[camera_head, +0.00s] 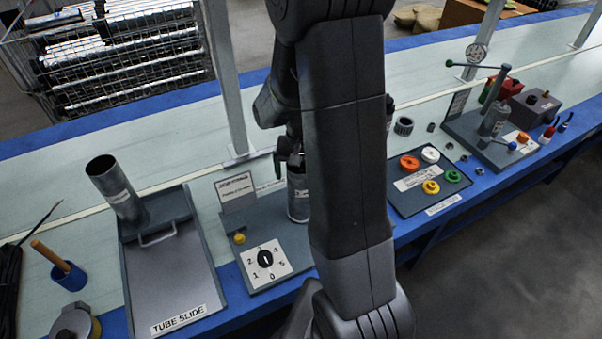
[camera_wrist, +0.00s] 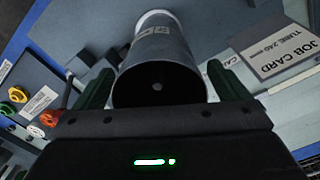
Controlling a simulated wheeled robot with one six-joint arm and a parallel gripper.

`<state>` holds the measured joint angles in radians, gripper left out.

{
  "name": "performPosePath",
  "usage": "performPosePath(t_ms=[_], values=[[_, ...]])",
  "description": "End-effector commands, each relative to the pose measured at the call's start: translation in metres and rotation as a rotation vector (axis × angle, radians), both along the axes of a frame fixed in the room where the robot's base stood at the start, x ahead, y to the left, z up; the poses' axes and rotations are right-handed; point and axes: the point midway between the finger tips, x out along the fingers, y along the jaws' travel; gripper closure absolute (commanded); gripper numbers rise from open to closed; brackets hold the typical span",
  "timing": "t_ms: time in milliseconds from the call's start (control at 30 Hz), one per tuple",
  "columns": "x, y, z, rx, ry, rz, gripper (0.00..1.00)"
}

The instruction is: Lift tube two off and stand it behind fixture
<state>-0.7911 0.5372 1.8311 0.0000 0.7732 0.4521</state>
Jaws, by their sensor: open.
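A grey metal tube (camera_head: 298,206) stands upright on the fixture plate (camera_head: 262,218) that carries a numbered dial and a job card. My arm hides its right side and top in the head view. In the wrist view the tube (camera_wrist: 158,52) has a dark open end facing the camera and a label on its side. My gripper (camera_head: 289,163) is at the tube's top. In the wrist view its green fingers (camera_wrist: 160,76) are open, one on each side of the tube; I cannot tell whether they touch it.
The job card (camera_head: 235,187) stands close beside the tube. A tube slide (camera_head: 176,268) with another tube (camera_head: 115,190) tilted in it is at the left. A tray of coloured knobs (camera_head: 425,205) and a lever press (camera_head: 491,125) are at the right. A post (camera_head: 228,80) rises behind.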

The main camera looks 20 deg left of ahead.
Motion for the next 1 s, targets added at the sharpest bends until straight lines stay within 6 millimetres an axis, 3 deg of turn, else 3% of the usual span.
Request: performPosePath(t_ms=[367,700,733,867,1000], values=[[-0.0002,-0.0002,-0.0061,0.000,0.000,0.000,0.05],[-0.0002,-0.0002,-0.0059,0.000,0.000,0.000,0.68],[-0.0002,-0.0002,-0.0059,0.000,0.000,0.000,0.37],[-0.0001,-0.0001,-0.0058,0.000,0.000,0.000,0.62],[-0.0001,-0.0001,-0.0058,0.000,0.000,0.000,0.64]])
